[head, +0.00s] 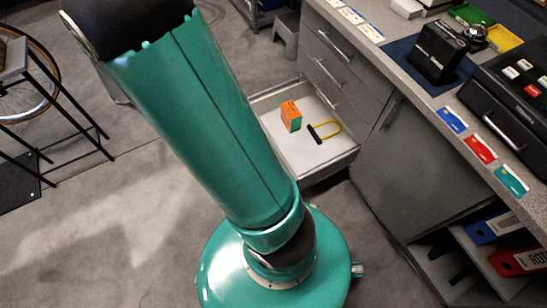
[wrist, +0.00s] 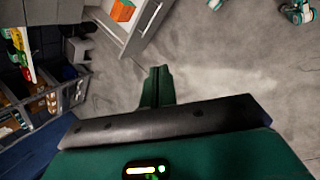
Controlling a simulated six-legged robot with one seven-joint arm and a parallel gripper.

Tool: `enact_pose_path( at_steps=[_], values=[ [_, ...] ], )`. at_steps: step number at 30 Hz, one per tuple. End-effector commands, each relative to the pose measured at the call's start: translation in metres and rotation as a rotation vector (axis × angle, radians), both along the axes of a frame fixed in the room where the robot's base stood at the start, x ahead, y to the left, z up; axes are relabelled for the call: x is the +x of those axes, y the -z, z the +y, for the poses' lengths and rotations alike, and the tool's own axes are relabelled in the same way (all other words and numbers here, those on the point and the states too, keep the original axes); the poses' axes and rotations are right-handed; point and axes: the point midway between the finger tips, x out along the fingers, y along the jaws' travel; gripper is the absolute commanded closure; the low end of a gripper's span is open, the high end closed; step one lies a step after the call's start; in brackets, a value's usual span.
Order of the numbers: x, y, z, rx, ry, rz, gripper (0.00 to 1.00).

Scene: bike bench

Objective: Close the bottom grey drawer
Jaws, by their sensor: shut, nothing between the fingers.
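The bottom grey drawer (head: 332,163) is pulled out from the cabinet under the workbench in the head view. An orange and green box (head: 291,116) and a yellow and black U-shaped lock (head: 323,131) lie inside it. My arm hides the drawer's left part in this view. The wrist view shows the drawer's front panel (wrist: 138,38) with a metal handle at the top. My gripper (wrist: 159,72) is shut and empty over the floor, apart from the drawer front in the picture. The gripper is not visible in the head view.
The workbench top (head: 404,60) carries a black box, a black case and coloured cards. Two upper drawers (head: 330,55) look shut. Binders (head: 495,228) stand on a low shelf. A black stand (head: 45,90) and a wheel are at left. Grey floor (head: 90,220) is open.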

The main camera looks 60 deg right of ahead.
Motion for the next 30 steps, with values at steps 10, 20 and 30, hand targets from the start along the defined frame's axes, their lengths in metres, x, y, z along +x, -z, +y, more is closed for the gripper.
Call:
enact_pose_path(
  at_steps=[10,20,30],
  values=[
    [0.001,0.09,-0.039,-0.066,-0.104,0.183,1.0],
    [-0.016,0.178,-0.071,-0.101,-0.222,0.353,1.0],
    [-0.055,0.273,-0.097,-0.107,-0.36,0.529,1.0]
  ],
)
